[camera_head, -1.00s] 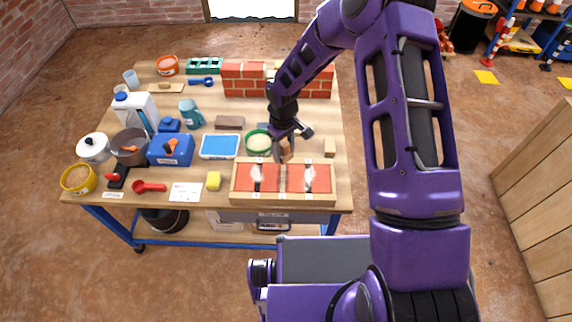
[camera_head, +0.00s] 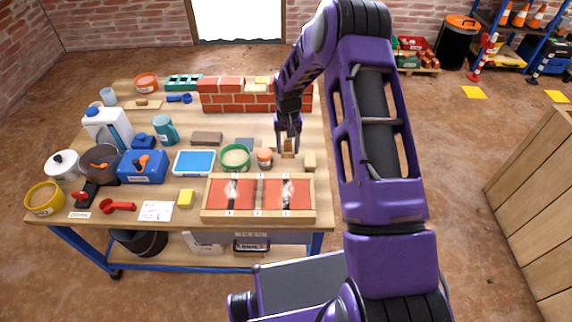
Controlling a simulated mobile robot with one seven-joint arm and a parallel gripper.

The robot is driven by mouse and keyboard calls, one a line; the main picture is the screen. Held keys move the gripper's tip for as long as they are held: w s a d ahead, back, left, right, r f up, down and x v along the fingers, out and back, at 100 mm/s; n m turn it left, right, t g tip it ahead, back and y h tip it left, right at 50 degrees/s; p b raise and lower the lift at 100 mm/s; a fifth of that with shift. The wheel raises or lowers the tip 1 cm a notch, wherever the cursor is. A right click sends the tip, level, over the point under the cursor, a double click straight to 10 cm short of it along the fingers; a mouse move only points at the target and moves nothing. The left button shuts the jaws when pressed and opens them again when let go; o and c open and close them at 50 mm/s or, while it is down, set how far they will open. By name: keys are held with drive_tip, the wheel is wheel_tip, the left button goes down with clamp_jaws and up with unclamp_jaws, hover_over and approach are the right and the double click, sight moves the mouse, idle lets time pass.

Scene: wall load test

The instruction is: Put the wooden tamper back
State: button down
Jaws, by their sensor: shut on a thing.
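The wooden tamper (camera_head: 288,146) is a small brown piece between the fingers of my gripper (camera_head: 288,150), which is shut on it. The fingers hide part of it. It is over the right part of the workbench; I cannot tell whether its lower end touches the top. A small orange-and-white pot (camera_head: 265,158) stands just left and nearer. A pale wooden block (camera_head: 309,161) stands just right of the tamper, apart from it.
The wooden-framed tray (camera_head: 257,217) with red panels lies at the front. A green bowl (camera_head: 234,158) and a blue tray (camera_head: 194,163) are to the left. A low brick wall (camera_head: 240,104) stands behind. Bare wood (camera_head: 325,185) shows at the bench's right edge.

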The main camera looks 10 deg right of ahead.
sight(288, 167)
drive_tip(key=shift+f+b, duration=0.35)
drive_tip(key=shift+f, duration=2.85)
drive_tip(key=shift+f, duration=0.15)
drive_tip(key=c, duration=0.5)
unclamp_jaws()
wheel_tip(288, 167, up, 12)
drive_tip(key=shift+r+p, duration=0.15)
drive_tip(key=shift+p, duration=0.65)
